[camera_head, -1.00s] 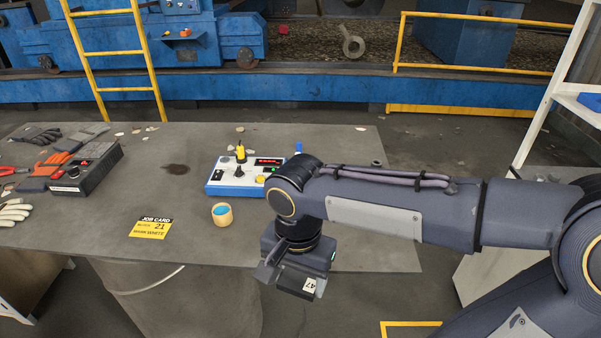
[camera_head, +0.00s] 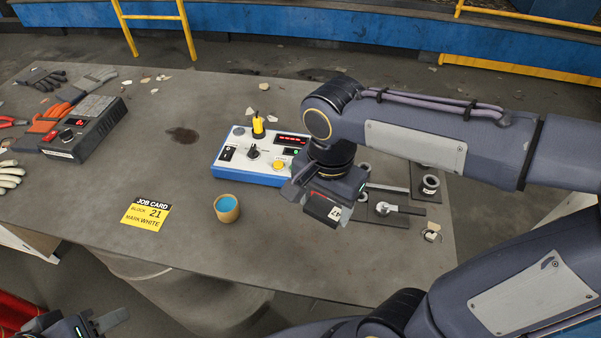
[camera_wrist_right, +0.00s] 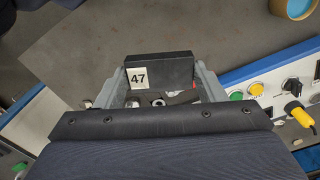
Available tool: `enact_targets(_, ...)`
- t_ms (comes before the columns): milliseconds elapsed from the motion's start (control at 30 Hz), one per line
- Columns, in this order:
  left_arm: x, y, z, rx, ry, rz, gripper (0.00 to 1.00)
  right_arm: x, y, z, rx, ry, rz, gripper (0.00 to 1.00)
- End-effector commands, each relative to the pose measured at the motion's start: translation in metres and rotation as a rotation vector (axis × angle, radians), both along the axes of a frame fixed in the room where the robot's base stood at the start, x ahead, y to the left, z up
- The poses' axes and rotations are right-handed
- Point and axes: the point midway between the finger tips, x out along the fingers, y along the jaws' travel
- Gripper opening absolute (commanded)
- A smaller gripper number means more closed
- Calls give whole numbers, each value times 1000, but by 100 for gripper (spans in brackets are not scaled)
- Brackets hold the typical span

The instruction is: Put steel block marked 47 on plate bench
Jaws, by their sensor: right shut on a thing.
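The steel block marked 47 (camera_head: 322,207) is a dark block with a white "47" label. It also shows in the wrist view (camera_wrist_right: 170,72), clamped between both fingers. My right gripper (camera_head: 325,203) is shut on it and holds it over the grey plate bench (camera_head: 290,250), in front of the blue-and-white control box. Whether the block touches the bench top cannot be told. My left gripper (camera_head: 80,326) is only partly in view at the bottom left edge, away from the block; its jaw state is unclear.
The control box (camera_head: 250,160) stands behind the block. A cup with blue contents (camera_head: 227,208) and a yellow job card reading "Block 21, mark white" (camera_head: 146,214) lie left. Metal fittings (camera_head: 400,205) are at right. A black box (camera_head: 85,128) and gloves are far left.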

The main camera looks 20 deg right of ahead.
Motion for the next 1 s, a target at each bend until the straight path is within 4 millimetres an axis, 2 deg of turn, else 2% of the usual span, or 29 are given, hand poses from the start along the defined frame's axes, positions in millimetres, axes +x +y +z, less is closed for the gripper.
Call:
enact_targets(300, 0, 0, 11, 0, 0, 0, 36, 62, 46, -33, -1, 4, 5, 28)
enact_targets(500, 0, 0, 12, 0, 0, 0, 36, 85, 62, -70, -1, 4, 3, 28)
enact_targets(767, 0, 0, 14, 0, 0, 0, 36, 98, 72, -90, -1, 1, 2, 28)
enact_targets(1000, 0, 0, 14, 0, 0, 0, 36, 100, 73, -120, 0, 0, 1, 28)
